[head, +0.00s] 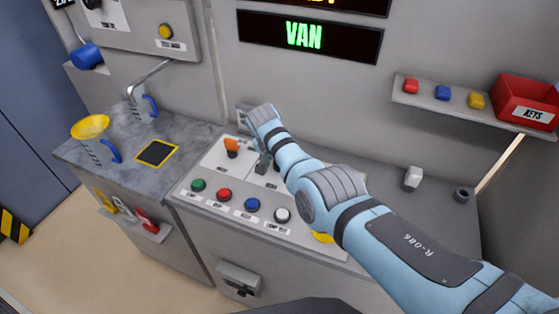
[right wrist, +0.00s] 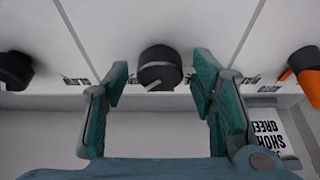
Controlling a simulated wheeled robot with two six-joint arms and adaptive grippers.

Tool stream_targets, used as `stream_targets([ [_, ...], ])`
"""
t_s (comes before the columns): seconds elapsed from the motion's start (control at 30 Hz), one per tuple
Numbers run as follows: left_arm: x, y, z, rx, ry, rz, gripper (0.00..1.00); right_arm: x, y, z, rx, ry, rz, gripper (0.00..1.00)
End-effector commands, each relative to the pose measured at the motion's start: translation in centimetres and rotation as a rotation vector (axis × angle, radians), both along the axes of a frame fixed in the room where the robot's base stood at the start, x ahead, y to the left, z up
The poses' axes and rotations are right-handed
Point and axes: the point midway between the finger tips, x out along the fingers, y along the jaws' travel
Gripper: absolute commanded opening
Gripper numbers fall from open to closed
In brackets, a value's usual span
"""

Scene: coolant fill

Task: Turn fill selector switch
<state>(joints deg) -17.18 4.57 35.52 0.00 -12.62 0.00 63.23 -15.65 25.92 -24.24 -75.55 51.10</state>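My right gripper (head: 262,166) reaches down over the grey control panel (head: 215,191) in the head view. In the right wrist view the gripper (right wrist: 158,95) is open, with its two teal fingers apart. A dark round knob (right wrist: 160,66) with a light pointer mark lies between the fingers, with gaps on both sides. An orange-handled switch (right wrist: 304,72) is right of it, and another black knob (right wrist: 14,70) is left. The orange switch (head: 232,147) also shows in the head view. Labels are partly hidden, so I cannot tell which knob is the fill selector. My left gripper is out of view.
Green (head: 198,185), red (head: 224,195), blue (head: 252,204) and white (head: 282,214) buttons line the panel's front. A worktop (head: 110,172) at left holds a yellow funnel (head: 90,127). A shelf (head: 460,112) bears a red keys box (head: 527,101). A display (head: 308,36) reads VAN.

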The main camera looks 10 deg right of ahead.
Motion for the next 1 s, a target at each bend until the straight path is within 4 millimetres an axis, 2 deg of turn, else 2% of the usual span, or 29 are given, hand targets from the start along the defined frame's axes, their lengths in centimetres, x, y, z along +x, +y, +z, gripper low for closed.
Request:
stream_targets([
  [0.37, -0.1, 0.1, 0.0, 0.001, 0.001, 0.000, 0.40, -0.1, 0.2, 0.7, -0.001, -0.003, 0.002, 0.53],
  [0.53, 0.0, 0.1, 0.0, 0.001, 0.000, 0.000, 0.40, -1.0, 0.9, 3.4, 0.003, -0.007, 0.000, 0.53],
  [0.7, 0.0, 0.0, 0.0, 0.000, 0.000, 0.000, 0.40, -2.6, 2.0, 8.2, 0.002, -0.004, 0.002, 0.53],
  [0.8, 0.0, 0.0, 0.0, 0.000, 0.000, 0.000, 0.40, -3.2, 2.4, 10.0, 0.001, -0.003, 0.001, 0.53],
  [1.0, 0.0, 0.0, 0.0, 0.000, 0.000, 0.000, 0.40, -3.8, 2.7, 11.1, 0.000, 0.000, 0.001, 0.53],
])
